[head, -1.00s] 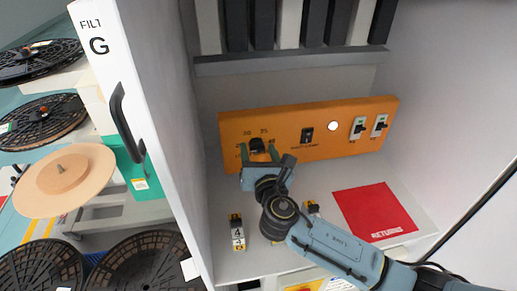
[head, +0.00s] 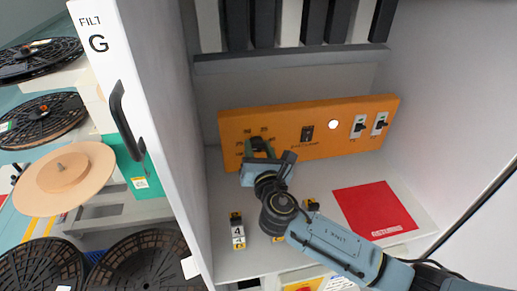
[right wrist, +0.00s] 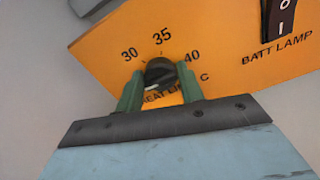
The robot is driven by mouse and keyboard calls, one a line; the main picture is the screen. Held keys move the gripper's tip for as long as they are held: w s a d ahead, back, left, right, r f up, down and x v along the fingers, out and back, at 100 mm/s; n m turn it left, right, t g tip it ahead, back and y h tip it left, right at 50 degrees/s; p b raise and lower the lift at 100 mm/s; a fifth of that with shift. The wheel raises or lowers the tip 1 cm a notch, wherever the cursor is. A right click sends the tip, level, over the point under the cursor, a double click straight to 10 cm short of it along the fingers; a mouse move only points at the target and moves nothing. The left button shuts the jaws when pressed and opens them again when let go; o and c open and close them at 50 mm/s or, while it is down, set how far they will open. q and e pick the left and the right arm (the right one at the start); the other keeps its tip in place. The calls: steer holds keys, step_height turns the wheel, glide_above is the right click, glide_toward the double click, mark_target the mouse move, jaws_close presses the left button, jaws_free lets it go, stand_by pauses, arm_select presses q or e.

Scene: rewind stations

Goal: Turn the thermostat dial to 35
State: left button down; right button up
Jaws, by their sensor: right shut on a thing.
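The black thermostat dial (right wrist: 160,71) sits on the orange panel (head: 285,153), among the printed numbers 30, 35 and 40 in the right wrist view. A small pale mark shows at the dial's lower left; I cannot tell for sure which number the dial points to. My right gripper (right wrist: 159,82) has its green fingers on both sides of the dial and is shut on it. In the head view the right gripper (head: 258,148) partly hides the dial. My left gripper is not in view.
A black lamp switch (head: 307,134), a round white light (head: 333,124) and two white toggle switches (head: 359,126) are to the right on the panel. A red mat (head: 375,211) and small numbered blocks (head: 237,231) lie on the shelf below. A white door (head: 130,60) stands at left.

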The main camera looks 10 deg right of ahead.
steer(key=m+b, duration=0.2)
steer(key=m, duration=0.4)
steer(key=shift+f, duration=0.15)
steer(key=m+b, duration=0.2)
steer(key=m, duration=0.4)
steer(key=shift+d+f+m, duration=0.1)
steer(key=shift+m, duration=0.2)
steer(key=m+b, duration=0.1)
steer(key=m, duration=0.4)
steer(key=m+b, duration=0.1)
steer(key=m, duration=0.4)
steer(key=shift+m, duration=0.4)
steer(key=o, duration=0.9)
steer(key=shift+o, duration=0.2)
